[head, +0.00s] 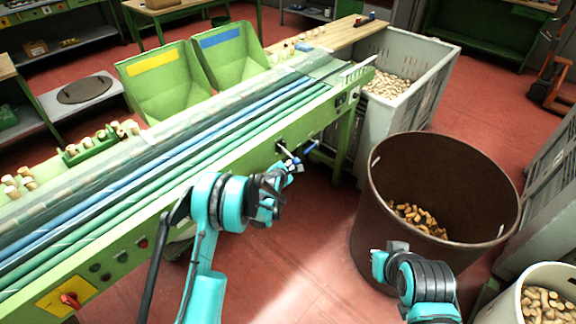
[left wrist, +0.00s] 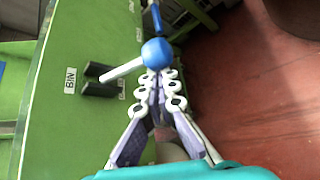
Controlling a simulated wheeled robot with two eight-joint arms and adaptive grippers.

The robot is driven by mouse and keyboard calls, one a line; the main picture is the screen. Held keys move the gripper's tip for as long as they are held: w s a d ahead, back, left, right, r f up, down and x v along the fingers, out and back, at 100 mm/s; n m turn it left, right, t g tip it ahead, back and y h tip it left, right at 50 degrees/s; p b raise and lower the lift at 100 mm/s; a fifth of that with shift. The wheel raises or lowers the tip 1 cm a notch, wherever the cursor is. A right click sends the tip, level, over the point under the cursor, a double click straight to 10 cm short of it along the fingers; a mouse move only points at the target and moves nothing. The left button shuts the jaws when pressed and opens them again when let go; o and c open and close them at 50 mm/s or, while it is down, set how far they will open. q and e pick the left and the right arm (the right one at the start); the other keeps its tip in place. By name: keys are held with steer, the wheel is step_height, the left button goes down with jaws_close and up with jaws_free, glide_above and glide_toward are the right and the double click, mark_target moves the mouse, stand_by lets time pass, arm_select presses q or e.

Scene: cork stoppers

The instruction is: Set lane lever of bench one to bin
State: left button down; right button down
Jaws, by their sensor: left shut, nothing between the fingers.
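The lane lever, a white rod with a blue ball knob (left wrist: 157,52), sticks out of the bench's green front in the left wrist view. Its rod (left wrist: 122,70) comes out between two dark stubs. A label reading BIN (left wrist: 70,80) is on the panel beside its base. My left gripper (left wrist: 156,80) is shut and empty, its fingertips right by the knob; I cannot tell if they touch. In the head view the left gripper (head: 290,168) is at the bench's front, partly covering the lever. Only my right arm shows at lower right; its gripper does not.
The green bench (head: 200,200) carries blue and green lanes. A second blue handle (head: 310,146) is just right of the lever. A brown barrel (head: 375,215) with corks stands to the right, with a grey crate (head: 435,70) of corks behind. A red switch (head: 70,300) is at the bench's near end.

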mark_target(294, 160)
arm_select(q)
steer(key=r, duration=0.1)
steer(key=r+n+g+h+p, duration=0.1)
steer(key=r+n+g, duration=0.1)
steer(key=shift+s+d+r+h, duration=0.2)
steer(key=shift+s+d+h, duration=0.05)
steer(key=shift+d+h, duration=0.1)
steer(key=r, duration=0.1)
steer(key=r+n+g+h+p, duration=0.1)
steer(key=r+n+g+h, duration=0.1)
steer(key=shift+w+a+r+p, duration=0.3)
steer(key=shift+a+r+p, duration=0.05)
steer(key=shift+p, duration=0.05)
steer(key=shift+r, duration=0.1)
stand_by(0.4)
